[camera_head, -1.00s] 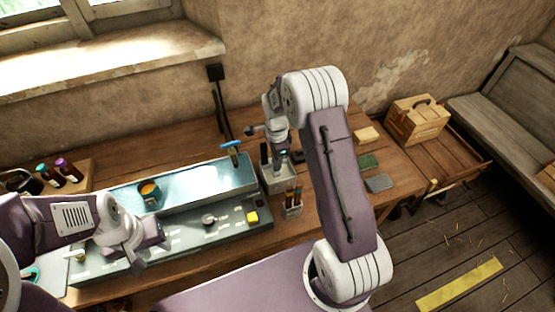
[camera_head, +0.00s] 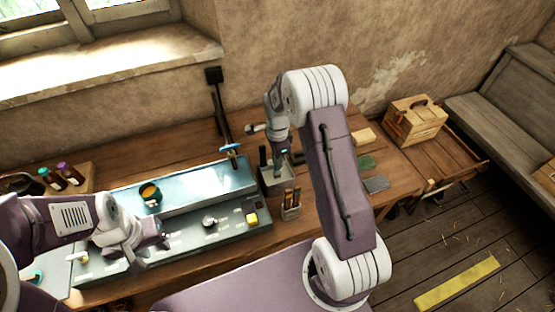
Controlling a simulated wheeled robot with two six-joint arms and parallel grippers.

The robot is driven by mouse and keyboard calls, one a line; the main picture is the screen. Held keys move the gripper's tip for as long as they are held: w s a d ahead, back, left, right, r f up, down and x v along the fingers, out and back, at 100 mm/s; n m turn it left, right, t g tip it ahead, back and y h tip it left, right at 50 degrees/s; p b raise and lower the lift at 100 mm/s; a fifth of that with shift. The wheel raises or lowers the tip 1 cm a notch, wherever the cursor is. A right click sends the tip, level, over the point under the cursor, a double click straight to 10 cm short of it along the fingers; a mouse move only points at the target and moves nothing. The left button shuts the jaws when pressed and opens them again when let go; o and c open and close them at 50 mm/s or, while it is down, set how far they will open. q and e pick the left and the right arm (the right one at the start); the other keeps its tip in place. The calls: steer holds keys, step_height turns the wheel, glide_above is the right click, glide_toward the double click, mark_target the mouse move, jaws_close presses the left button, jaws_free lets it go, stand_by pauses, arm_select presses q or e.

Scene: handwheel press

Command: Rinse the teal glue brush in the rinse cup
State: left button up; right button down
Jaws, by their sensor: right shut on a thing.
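My right gripper (camera_head: 280,163) points down over a pale grey square container (camera_head: 272,183) on the bench. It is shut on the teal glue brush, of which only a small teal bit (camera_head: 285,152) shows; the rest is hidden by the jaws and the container. I cannot tell whether the bristles are inside it, nor clearly make out which vessel is the rinse cup.
A small holder (camera_head: 290,210) with several brushes stands in front of the container. A blue T-handle (camera_head: 231,147) rises behind the panel's right end. Dark bottles (camera_head: 60,175) stand far left. A green block (camera_head: 365,162) and a grey block (camera_head: 376,184) lie right of my right arm.

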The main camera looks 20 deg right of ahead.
steer(key=shift+r+p, duration=2.05)
steer(key=shift+r, duration=0.75)
step_height(320, 180, up, 4)
steer(key=p, duration=0.3)
steer(key=shift+p, duration=0.35)
